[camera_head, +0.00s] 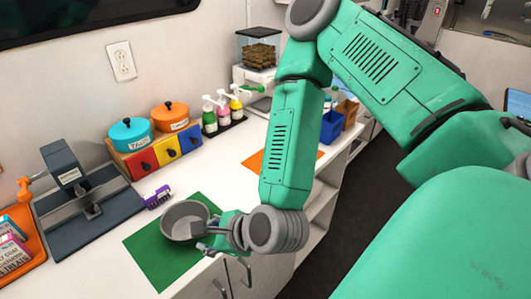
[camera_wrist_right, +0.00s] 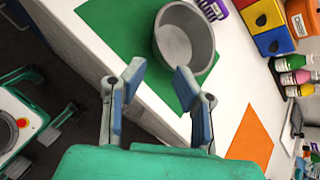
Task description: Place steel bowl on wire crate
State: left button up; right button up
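The steel bowl (camera_head: 180,222) sits upright on the green mat (camera_head: 150,252) on the white counter. It also shows at the top of the right wrist view (camera_wrist_right: 185,35), and looks empty. My right gripper (camera_head: 206,236) is at the bowl's right side, close to its rim. In the wrist view its fingers (camera_wrist_right: 159,72) are spread apart, with the right fingertip overlapping the bowl's near wall; I cannot tell whether it touches. I cannot make out a wire crate in either view. My left gripper is not in view.
A purple brush (camera_head: 158,197) lies behind the bowl. A grey press-like device (camera_head: 80,195), colored drawers (camera_head: 167,150) with lidded pots, and pump bottles (camera_head: 222,112) line the wall. An orange mat (camera_head: 250,160) lies farther right. The counter's front edge runs below my right gripper.

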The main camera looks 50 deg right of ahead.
jog(key=s+d+f+n+g+h, duration=0.1)
jog(key=s+d+f+n+g, duration=0.3)
jog(key=n, duration=1)
jog(key=s+d+f+n+g+h, duration=0.1)
jog(key=s+d+f+n+g, duration=0.3)
jog(key=s+f+n, duration=0.7)
jog(key=s+n, duration=0.3)
jog(key=shift+s+d+g+h, duration=0.25)
jog(key=shift+d+g+h, duration=0.15)
